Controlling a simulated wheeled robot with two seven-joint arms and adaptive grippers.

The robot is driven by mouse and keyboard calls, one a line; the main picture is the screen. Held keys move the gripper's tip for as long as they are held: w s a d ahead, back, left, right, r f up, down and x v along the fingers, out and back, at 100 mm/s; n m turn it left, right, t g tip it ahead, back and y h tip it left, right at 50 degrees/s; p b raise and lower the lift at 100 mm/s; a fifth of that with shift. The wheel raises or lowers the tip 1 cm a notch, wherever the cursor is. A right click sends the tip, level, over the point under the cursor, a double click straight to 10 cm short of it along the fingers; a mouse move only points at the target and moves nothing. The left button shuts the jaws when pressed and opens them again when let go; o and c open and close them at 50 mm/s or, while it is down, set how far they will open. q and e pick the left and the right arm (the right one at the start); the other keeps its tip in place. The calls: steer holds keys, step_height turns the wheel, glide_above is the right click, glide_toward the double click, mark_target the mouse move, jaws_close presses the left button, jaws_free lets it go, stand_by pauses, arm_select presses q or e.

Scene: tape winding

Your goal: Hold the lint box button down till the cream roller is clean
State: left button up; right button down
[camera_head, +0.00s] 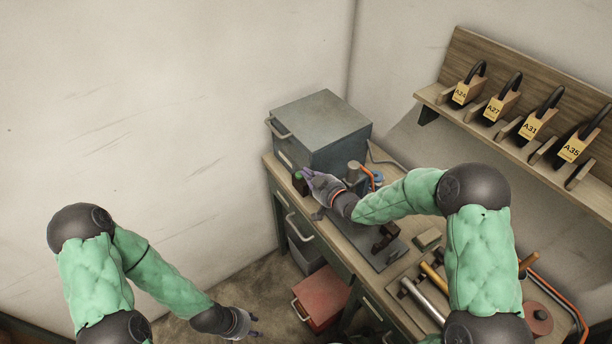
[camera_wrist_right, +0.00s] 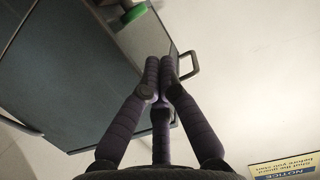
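A small green button (camera_head: 299,177) sits at the bench's left end, in front of the big grey box. A green round part, seemingly the same button, shows at the top of the right wrist view (camera_wrist_right: 133,13). My right gripper (camera_head: 308,175) is just beside the button in the head view; contact cannot be told. In the wrist view its fingers (camera_wrist_right: 160,68) are drawn together with nothing visible between them. A cream cylinder (camera_head: 353,171), possibly the roller, stands just beyond the hand, partly hidden; its cleanness cannot be told. My left gripper (camera_head: 254,327) hangs low over the floor, away from the bench.
A large grey box (camera_head: 322,125) with a side handle stands at the back of the bench. Hand tools (camera_head: 424,300) lie toward the front. Tagged padlocks (camera_head: 530,124) sit on the wall shelf. A red bin (camera_head: 321,297) is on the floor. The left floor is clear.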

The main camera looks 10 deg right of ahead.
steer(key=p+v, duration=0.1)
steer(key=v, duration=0.6)
steer(key=shift+w+r, duration=0.1)
steer(key=shift+w, duration=0.05)
stand_by(0.3)
